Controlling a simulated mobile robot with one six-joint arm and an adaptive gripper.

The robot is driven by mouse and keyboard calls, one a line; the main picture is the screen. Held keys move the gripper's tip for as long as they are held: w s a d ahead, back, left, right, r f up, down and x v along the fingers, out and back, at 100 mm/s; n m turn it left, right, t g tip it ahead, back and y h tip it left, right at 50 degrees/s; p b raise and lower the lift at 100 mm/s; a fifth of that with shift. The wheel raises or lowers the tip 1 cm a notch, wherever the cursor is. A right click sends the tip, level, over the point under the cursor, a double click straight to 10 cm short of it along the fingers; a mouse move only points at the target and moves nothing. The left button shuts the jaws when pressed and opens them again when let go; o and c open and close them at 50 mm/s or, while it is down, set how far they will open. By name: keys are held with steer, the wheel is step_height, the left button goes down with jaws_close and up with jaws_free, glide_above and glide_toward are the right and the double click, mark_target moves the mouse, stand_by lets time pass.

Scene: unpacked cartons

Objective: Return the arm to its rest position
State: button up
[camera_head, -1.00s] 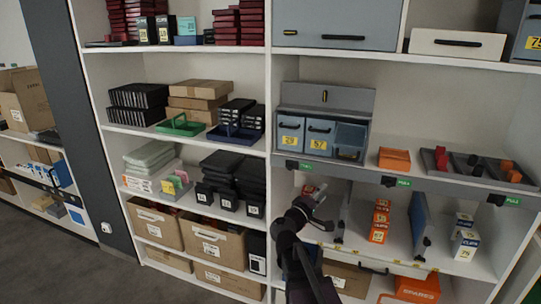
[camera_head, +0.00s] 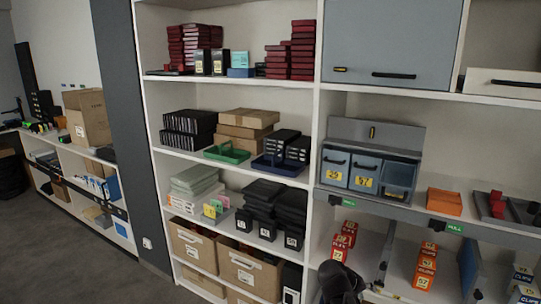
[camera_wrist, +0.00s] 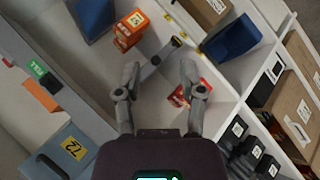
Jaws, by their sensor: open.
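My gripper (camera_wrist: 160,77) is open in the wrist view, with its two grey fingers apart and nothing held between them. A small red box (camera_wrist: 178,95) shows on the shelf beyond the right finger. I cannot tell the distance between them. In the head view only a dark part of my arm (camera_head: 341,282) shows at the bottom edge, in front of the lower right shelf. The fingertips cannot be made out there.
The white shelving unit (camera_head: 317,105) stands close in front. Its shelf below the grey drawer strip holds red boxes (camera_head: 343,240), orange boxes (camera_head: 425,267) and dividers. Blue-grey bins (camera_head: 366,175) sit just above. Free floor (camera_head: 70,255) lies at the left.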

steer(key=s+a+f+g+y, duration=0.3)
steer(key=s+a+y, duration=0.4)
steer(key=a, duration=0.4)
steer(key=shift+s+f+m+y+p, duration=0.3)
steer(key=shift+f+y+p, duration=0.1)
steer(key=shift+f+y, duration=0.45)
